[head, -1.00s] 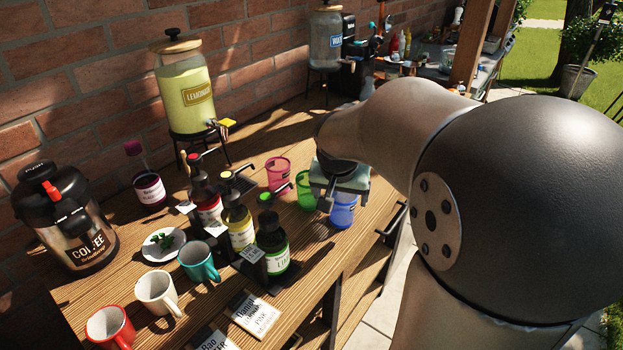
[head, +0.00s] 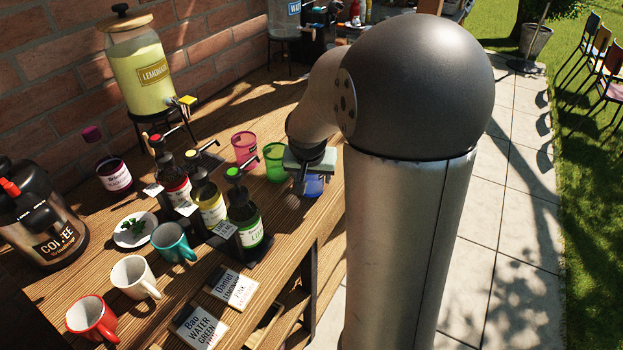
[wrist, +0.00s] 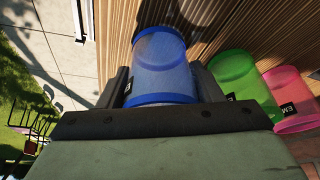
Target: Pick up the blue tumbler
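The blue tumbler (head: 314,186) stands on the wooden table near its front edge, partly hidden by my gripper in the head view. My gripper (head: 305,184) is down over it from above. In the wrist view the blue tumbler (wrist: 162,62) lies between the two fingers of my gripper (wrist: 160,80), one finger close along each side. I cannot tell whether the fingers press on it or stand slightly apart. A dark label shows near its rim.
A green tumbler (head: 275,164) stands close beside the blue one, with a pink tumbler (head: 244,149) beyond it. Pump bottles (head: 244,215) stand left of them. The lemonade dispenser (head: 143,75) is behind. Mugs (head: 133,277) and name cards (head: 232,288) are toward the front left.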

